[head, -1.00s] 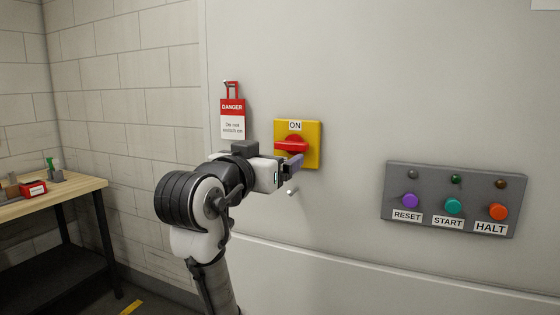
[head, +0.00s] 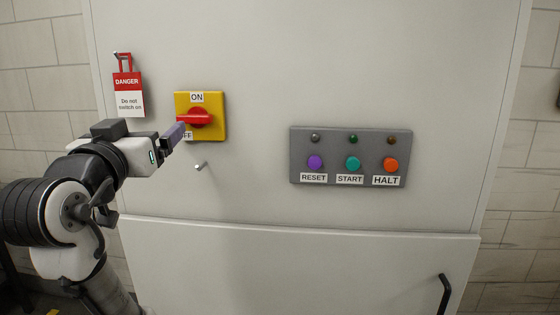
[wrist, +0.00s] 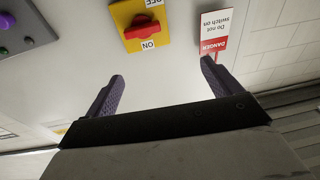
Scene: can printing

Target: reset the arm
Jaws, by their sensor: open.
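My gripper (head: 177,133) is at the left of the head view, in front of the cabinet and just lower left of the yellow switch plate (head: 216,103). Its purple fingers are apart and empty in the wrist view (wrist: 163,72). The red switch handle (head: 200,118) lies horizontal between the ON label and the partly hidden OFF label. The switch also shows upside down at the top of the wrist view (wrist: 141,27), beyond the fingertips. My gripper appears clear of the handle.
A grey button panel (head: 350,149) with RESET, START and HALT buttons is mounted right of the switch. A red and white danger tag (head: 129,96) hangs left of it. A small peg (head: 201,166) sticks out below the switch. A black door handle (head: 445,294) is at lower right.

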